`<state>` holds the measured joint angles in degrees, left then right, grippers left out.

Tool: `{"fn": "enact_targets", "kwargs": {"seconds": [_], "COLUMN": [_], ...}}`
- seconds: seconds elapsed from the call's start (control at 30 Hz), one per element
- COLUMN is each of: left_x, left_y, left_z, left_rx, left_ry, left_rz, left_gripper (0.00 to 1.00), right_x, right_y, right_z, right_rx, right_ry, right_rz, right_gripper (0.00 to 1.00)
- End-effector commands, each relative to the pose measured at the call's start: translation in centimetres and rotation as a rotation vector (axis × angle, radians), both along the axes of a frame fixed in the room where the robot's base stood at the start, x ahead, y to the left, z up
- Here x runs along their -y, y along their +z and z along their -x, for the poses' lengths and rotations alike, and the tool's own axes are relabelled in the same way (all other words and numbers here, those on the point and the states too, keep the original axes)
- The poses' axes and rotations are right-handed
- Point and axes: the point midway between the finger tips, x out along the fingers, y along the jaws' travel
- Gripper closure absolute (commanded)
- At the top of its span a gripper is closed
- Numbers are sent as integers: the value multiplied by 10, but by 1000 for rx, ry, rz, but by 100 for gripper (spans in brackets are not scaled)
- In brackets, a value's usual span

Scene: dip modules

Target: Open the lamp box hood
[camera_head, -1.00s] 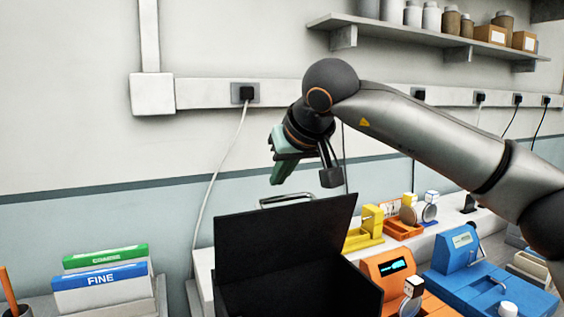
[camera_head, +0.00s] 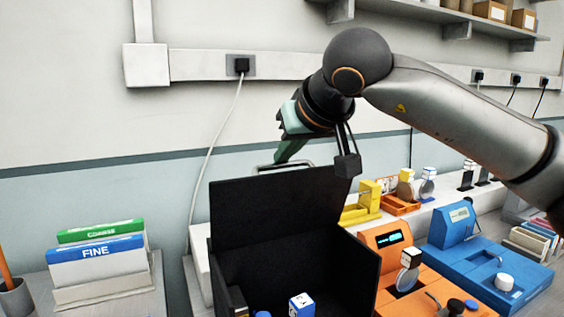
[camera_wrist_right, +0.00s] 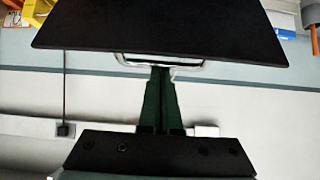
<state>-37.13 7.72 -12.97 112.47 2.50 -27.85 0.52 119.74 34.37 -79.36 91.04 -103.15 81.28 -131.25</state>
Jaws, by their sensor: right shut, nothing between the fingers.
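The black lamp box (camera_head: 325,262) stands at the front middle of the head view, its inside visible from above. Its black hood (camera_head: 275,210) stands raised, close to upright, at the back. A silver handle (camera_head: 284,166) shows just above the hood's top edge; in the wrist view the handle (camera_wrist_right: 160,62) sticks out at the hood panel (camera_wrist_right: 160,25). My right gripper (camera_head: 281,160) is behind the hood, pointing down at the handle. Its green fingers (camera_wrist_right: 160,78) are shut and empty, at or close to the handle; contact is unclear. My left gripper is out of view.
Inside the box are a small white-and-blue block (camera_head: 301,306) and other small items. An orange device (camera_head: 392,240) and a blue device (camera_head: 480,255) stand at the right. File boxes (camera_head: 98,262) stand at the left. The wall is behind my right arm.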

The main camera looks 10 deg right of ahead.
Motion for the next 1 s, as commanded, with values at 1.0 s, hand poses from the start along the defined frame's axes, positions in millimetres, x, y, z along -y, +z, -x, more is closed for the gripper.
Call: {"fn": "enact_targets", "kwargs": {"seconds": [1.0], "left_x": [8], "left_y": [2], "left_z": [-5], "left_rx": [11], "left_ry": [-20], "left_rz": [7], "left_gripper": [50], "right_x": [14], "right_y": [49], "right_z": [73], "right_rx": [39], "right_ry": [0], "right_rz": [-7], "right_gripper": [100]}}
